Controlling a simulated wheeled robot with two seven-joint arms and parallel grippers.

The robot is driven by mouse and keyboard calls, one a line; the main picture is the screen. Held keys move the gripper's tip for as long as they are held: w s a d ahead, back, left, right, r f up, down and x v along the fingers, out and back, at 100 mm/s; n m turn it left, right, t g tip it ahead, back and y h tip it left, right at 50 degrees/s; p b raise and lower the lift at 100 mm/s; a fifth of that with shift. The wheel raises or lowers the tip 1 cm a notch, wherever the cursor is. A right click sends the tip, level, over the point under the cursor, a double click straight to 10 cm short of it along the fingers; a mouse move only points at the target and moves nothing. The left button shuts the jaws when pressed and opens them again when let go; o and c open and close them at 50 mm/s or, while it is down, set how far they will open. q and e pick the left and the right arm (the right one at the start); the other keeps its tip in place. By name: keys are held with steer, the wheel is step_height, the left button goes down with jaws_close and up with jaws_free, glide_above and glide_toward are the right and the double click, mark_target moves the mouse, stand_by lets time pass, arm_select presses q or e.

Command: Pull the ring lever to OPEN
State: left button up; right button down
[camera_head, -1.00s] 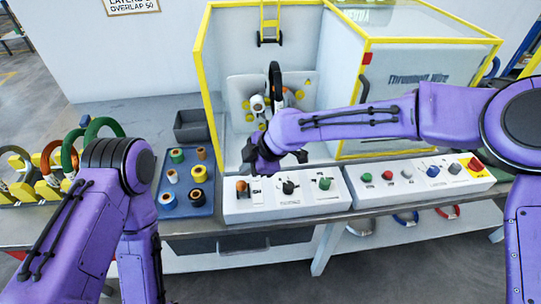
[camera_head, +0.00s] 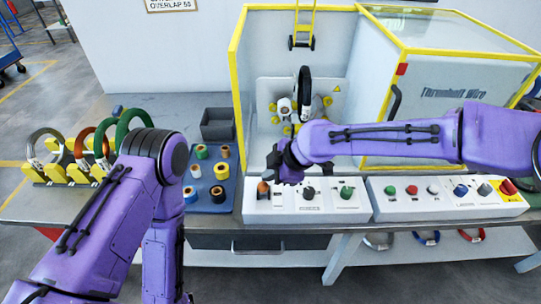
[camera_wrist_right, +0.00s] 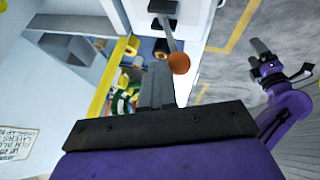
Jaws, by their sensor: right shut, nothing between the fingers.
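The lever with an orange ball knob (camera_head: 263,187) stands at the left end of the left white control panel (camera_head: 300,213). In the right wrist view its orange ball (camera_wrist_right: 179,63) sits on a grey stem, just beyond the fingertips. My right gripper (camera_head: 274,160) hangs just above the knob in the head view. In the wrist view its dark fingers (camera_wrist_right: 157,84) are together, empty and apart from the ball. The panel's lettering is too small to read. My left gripper (camera_wrist_right: 276,60) shows small at the right of the wrist view; its jaw state is unclear.
Black (camera_head: 309,192) and green (camera_head: 346,192) knobs stand right of the lever. A second panel (camera_head: 440,208) lies further right. Behind is the yellow-framed machine (camera_head: 238,95). A blue tray of spools (camera_head: 212,207) and a grey bin (camera_head: 217,125) lie left.

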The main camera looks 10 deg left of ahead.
steer(key=p+v, duration=0.7)
steer(key=v, duration=0.3)
steer(key=shift+s+p, duration=0.35)
steer(key=shift+f, duration=0.1)
